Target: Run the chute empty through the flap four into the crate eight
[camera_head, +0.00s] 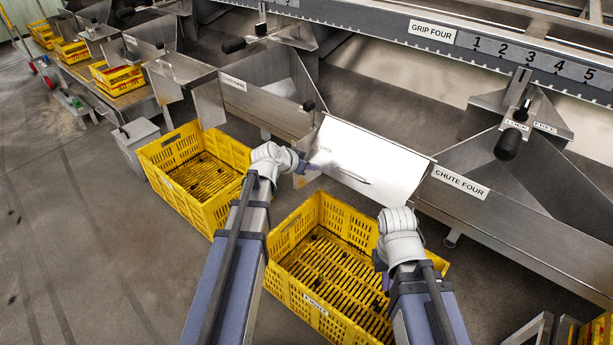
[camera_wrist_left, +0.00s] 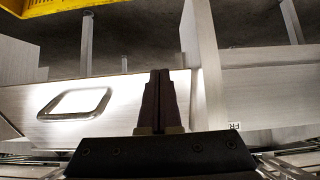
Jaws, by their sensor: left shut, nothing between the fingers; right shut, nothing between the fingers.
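Chute four (camera_head: 520,205) is a grey steel trough with its label at the front; the part of its inside that shows looks bare. A pale flap panel (camera_head: 375,155) with a handle stands at its left end; I cannot read a number on it. The panel and handle (camera_wrist_left: 75,103) also show in the left wrist view. A yellow crate (camera_head: 290,240) below has a label too small to read and a slatted floor with a few dark bits. My left gripper (camera_head: 309,168) is shut and empty beside the panel's left edge. My right gripper (camera_head: 385,281) is shut over the crate, partly hidden by its wrist.
A black-knobbed lever (camera_head: 508,143) stands above chute four, under a numbered GRIP FOUR rail (camera_head: 500,47). Another yellow crate (camera_head: 190,165) stands to the left. More chutes and crates run to the back left.

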